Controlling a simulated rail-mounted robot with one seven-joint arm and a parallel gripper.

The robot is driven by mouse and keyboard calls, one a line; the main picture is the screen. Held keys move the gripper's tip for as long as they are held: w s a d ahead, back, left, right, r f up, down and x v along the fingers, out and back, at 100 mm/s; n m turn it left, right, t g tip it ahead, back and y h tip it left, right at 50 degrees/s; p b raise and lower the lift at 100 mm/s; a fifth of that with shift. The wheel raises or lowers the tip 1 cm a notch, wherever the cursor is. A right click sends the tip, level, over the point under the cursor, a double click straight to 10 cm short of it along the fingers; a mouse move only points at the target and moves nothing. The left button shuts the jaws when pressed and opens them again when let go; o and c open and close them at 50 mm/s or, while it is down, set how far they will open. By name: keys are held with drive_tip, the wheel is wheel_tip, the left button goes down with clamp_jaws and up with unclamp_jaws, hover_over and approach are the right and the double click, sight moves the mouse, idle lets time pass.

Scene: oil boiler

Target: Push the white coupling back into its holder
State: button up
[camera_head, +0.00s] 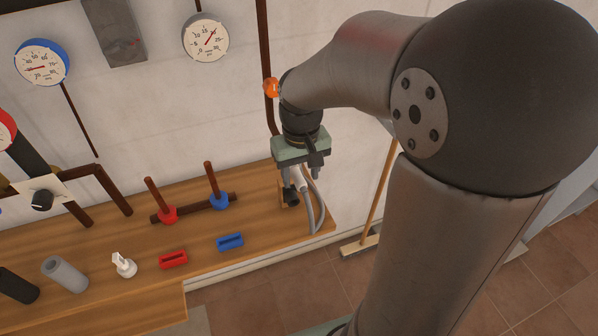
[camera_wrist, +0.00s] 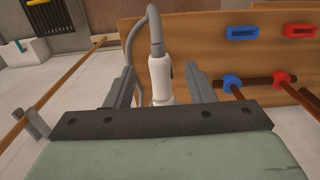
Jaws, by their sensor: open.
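The white coupling (camera_wrist: 160,75) shows in the wrist view, with a grey hose (camera_wrist: 156,25) curving from its far end. It lies between the two dark fingers of my gripper (camera_wrist: 163,80), with gaps visible on both sides. My gripper (camera_head: 301,184) is open and points down over the right end of the wooden bench in the head view. There the grey hose (camera_head: 320,210) loops down beside it, and my gripper mostly hides the coupling. I cannot make out the holder clearly in either view.
The wooden bench (camera_head: 130,229) carries red (camera_head: 173,260) and blue (camera_head: 230,242) slotted blocks, a small white fitting (camera_head: 123,264) and a grey cylinder (camera_head: 64,274). Blue and red valve levers stand left of my gripper. A brown pipe with an orange knob (camera_head: 271,87) runs behind; a broom (camera_head: 376,205) leans right.

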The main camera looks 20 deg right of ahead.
drive_tip(key=shift+f, duration=0.9)
clamp_jaws()
drive_tip(key=shift+s, duration=0.1)
drive_tip(key=shift+s+d, duration=0.15)
drive_tip(key=shift+s, duration=2.3)
drive_tip(key=shift+f, duration=0.1)
drive_tip(key=s+f+b, duration=0.5)
drive_tip(key=f+b, duration=0.5)
drive_tip(key=f, duration=0.3)
drive_tip(key=shift+d+f+b, duration=0.15)
drive_tip(key=shift+b, duration=0.2)
